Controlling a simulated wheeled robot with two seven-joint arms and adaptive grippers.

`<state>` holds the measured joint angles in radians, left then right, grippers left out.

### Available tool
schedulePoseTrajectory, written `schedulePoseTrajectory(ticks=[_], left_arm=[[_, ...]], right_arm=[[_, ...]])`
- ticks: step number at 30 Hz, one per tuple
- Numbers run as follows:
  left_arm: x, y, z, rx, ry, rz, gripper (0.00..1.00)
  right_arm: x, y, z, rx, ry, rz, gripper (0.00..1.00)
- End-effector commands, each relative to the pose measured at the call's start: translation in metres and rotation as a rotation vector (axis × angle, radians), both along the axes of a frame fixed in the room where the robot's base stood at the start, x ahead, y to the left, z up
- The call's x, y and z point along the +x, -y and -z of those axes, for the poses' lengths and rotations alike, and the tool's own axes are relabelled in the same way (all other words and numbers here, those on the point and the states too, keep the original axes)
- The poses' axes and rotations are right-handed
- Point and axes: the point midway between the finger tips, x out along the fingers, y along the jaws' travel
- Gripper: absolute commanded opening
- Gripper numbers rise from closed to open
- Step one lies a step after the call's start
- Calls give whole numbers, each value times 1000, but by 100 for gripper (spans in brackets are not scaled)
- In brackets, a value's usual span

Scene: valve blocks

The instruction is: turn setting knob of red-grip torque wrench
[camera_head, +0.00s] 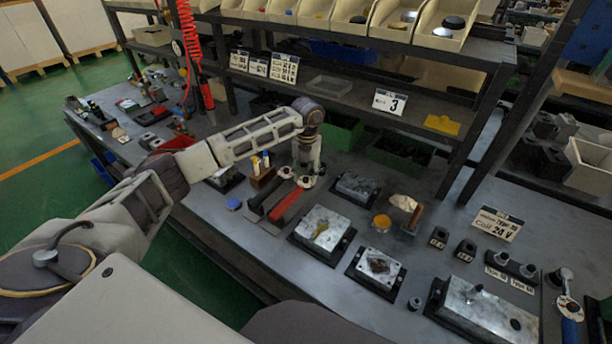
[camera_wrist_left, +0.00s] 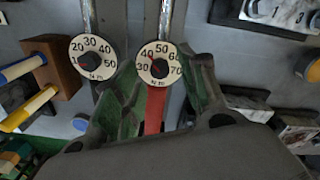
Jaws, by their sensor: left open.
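The red-grip torque wrench (camera_head: 287,204) lies on the grey bench, its round white setting knob (camera_head: 306,181) at the far end of the grip. In the left wrist view this knob (camera_wrist_left: 160,64) shows numbers from 30 to 70, with the red grip (camera_wrist_left: 155,110) below it. My left gripper (camera_head: 309,163) is open over the knob. In the wrist view its two fingers stand on either side of the knob, without a visible hold; contact is unclear. A dark-grip wrench (camera_head: 265,196) lies beside it, with a similar dial (camera_wrist_left: 92,56) marked 10 to 50.
A wooden block with yellow and blue handles (camera_wrist_left: 62,68) stands close left of the wrenches. Metal valve blocks (camera_head: 322,233) stand to the right. A blue cap (camera_head: 233,204) lies to the left. Shelf uprights and a hanging red coiled hose (camera_head: 188,45) are behind.

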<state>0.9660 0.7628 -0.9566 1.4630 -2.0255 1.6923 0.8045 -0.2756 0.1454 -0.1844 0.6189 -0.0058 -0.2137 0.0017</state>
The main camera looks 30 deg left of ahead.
Motion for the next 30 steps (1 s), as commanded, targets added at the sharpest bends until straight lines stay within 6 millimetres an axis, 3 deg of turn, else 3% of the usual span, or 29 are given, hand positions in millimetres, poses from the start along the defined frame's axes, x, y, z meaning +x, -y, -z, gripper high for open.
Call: schedulePoseTrajectory(ticks=[6,16,25,30], left_arm=[[0,-1,12,1,0,-1,42],[0,0,13,1,1,0,40],[0,0,13,0,0,0,2],[0,0,13,0,0,2,0]], right_arm=[[-1,-1,0,2,-1,0,40],[-2,-8,0,9,-2,2,40],[-2,-8,0,8,-2,1,40],[-2,-6,0,7,-1,1,40]])
